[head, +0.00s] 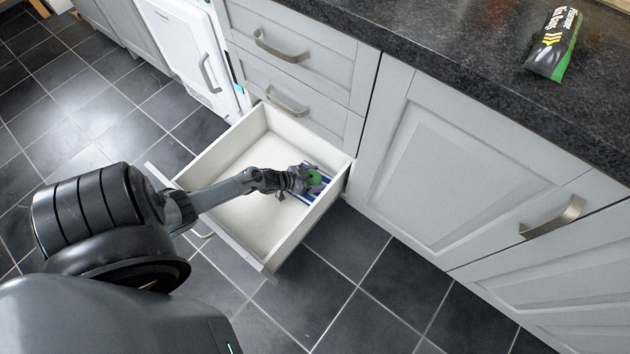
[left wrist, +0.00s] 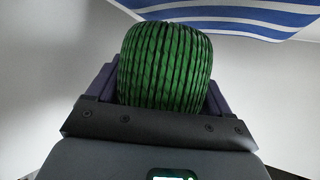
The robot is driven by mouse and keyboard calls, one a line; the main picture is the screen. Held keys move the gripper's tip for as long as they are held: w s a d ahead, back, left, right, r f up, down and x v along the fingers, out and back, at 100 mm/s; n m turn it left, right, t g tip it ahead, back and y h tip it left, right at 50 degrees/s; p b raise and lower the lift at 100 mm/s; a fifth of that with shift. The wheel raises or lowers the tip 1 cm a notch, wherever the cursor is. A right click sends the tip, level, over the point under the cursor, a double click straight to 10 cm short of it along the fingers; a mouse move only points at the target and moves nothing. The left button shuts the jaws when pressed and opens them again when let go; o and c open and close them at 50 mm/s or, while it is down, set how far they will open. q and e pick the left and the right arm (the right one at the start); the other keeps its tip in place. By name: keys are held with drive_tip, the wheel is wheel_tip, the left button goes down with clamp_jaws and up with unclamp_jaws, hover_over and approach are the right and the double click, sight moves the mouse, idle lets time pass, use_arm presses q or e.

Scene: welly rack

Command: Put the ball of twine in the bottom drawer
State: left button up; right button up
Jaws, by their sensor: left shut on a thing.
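The ball of twine is green with dark strands; it fills the middle of the left wrist view (left wrist: 165,66) and shows as a small green patch in the head view (head: 315,177). My left gripper (head: 306,180) is shut on it, with a purple finger on each side in the left wrist view. The bottom drawer (head: 232,218) is pulled open, and the gripper with the twine is inside its outline, near the right rear. Whether the twine touches the drawer floor cannot be told. My right gripper is not in view.
A blue-and-white striped item (left wrist: 228,15) lies in the drawer beside the twine; it shows in the head view (head: 318,189). The rest of the drawer floor is bare. Two closed drawers sit above. A dark worktop (head: 440,40) holds a black-and-green packet (head: 555,45).

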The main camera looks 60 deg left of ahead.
use_arm(q)
drive_tip(key=shift+f, duration=0.2)
drive_tip(key=shift+f, duration=0.15)
drive_tip(key=shift+f+b, duration=0.4)
drive_tip(key=shift+f, duration=0.1)
drive_tip(key=o, duration=1)
drive_tip(key=shift+r, duration=0.1)
